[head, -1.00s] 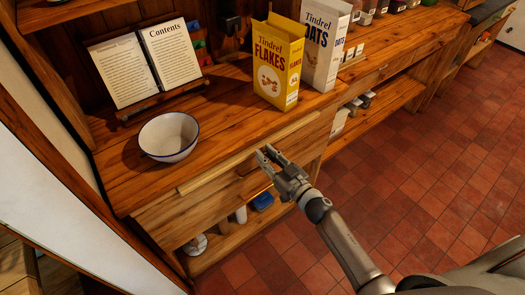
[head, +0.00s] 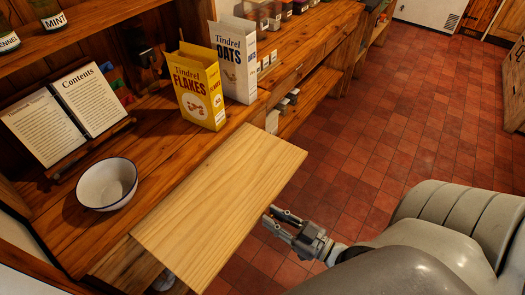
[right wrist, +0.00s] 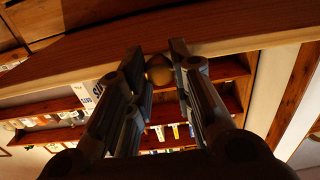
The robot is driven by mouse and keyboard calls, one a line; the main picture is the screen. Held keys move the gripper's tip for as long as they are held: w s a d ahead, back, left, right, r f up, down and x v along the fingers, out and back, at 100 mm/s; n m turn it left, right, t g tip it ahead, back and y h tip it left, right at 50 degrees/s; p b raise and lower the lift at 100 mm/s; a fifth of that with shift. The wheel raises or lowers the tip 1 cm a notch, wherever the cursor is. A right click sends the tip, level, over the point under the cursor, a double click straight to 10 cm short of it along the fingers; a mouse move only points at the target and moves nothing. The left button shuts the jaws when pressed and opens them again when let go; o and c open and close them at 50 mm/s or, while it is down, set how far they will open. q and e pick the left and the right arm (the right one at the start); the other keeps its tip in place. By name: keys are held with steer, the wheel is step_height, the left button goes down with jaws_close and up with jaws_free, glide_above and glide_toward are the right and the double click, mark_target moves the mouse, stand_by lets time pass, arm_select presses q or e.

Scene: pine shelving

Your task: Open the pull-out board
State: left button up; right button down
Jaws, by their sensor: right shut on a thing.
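The pull-out board (head: 222,198) is a pale, flat wooden panel. In the head view it is drawn well out from under the countertop, level, with nothing on it. My right gripper (head: 269,215) is at its front edge. In the right wrist view, a small round knob (right wrist: 159,71) sits between the fingers on the board's front edge (right wrist: 230,38), and the gripper is shut on it. The knob is hidden in the head view. My left gripper is not in view.
On the countertop (head: 75,228) are a white bowl (head: 107,184), an open book (head: 66,112) on a stand, a yellow flakes box (head: 199,92) and a white oats box (head: 236,62). Shelves lie below. The red tiled floor (head: 380,110) is clear on the right.

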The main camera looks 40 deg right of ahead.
steer(key=shift+s+d, duration=0.1)
steer(key=shift+s, duration=0.15)
steer(key=c, duration=1.3)
jaws_free()
steer(key=v, duration=1.2)
